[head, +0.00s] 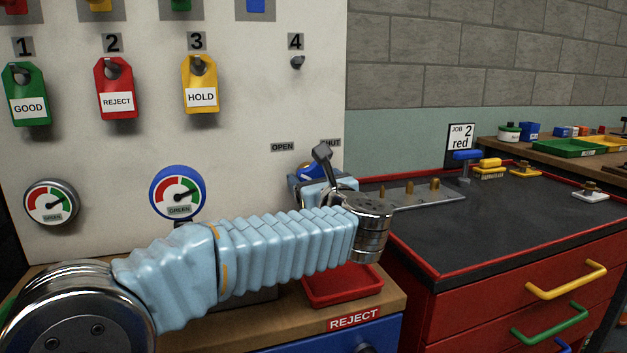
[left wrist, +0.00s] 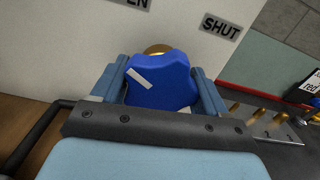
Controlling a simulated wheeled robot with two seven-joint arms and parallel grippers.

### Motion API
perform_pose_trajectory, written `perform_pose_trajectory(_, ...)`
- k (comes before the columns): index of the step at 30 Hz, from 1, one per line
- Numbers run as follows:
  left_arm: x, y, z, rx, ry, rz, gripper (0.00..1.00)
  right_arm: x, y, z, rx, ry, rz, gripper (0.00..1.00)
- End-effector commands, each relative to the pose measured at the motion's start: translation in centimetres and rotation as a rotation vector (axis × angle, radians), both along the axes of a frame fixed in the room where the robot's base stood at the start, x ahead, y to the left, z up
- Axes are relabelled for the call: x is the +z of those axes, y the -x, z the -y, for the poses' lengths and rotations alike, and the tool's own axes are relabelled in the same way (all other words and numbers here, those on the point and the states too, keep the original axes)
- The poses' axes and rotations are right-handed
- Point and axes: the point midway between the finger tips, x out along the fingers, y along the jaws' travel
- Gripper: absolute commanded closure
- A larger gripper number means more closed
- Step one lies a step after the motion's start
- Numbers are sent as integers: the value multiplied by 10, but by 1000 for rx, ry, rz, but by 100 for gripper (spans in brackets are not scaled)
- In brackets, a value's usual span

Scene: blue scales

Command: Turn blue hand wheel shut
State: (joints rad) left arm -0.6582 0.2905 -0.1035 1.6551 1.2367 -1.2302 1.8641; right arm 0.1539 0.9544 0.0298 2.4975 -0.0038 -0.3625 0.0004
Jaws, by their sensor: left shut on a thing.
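The blue hand wheel (left wrist: 172,84) sits on the white panel, with a brass part behind its top edge. Its white mark points up and left in the left wrist view, on the side of the OPEN label (left wrist: 138,3) rather than the SHUT label (left wrist: 221,26). My left gripper (left wrist: 158,88) has one finger on each side of the wheel and is shut on it. In the head view my left gripper (head: 322,184) hides most of the wheel (head: 308,170); both labels show just above, SHUT partly covered. My right gripper is not in view.
Below my left arm are a red tray (head: 345,287) and a wooden ledge (head: 385,300). A gauge with a blue rim (head: 178,168) is on the panel behind the arm. A dark-topped red cabinet (head: 480,235) stands at right, with a metal plate bearing brass pegs (head: 420,198).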

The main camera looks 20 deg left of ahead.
Motion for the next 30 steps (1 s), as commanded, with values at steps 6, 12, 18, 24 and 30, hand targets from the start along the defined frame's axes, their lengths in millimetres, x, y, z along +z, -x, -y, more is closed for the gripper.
perform_pose_trajectory(6,0,0,0,0,-17,-12,57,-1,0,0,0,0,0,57)
perform_pose_trajectory(12,-1,0,0,1,-86,-59,57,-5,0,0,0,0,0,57)
perform_pose_trajectory(18,-1,0,0,0,-214,-146,57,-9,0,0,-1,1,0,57)
perform_pose_trajectory(24,0,1,0,-1,-371,-252,57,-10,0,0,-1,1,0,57)
perform_pose_trajectory(30,1,1,0,-1,-530,-358,57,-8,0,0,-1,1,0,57)
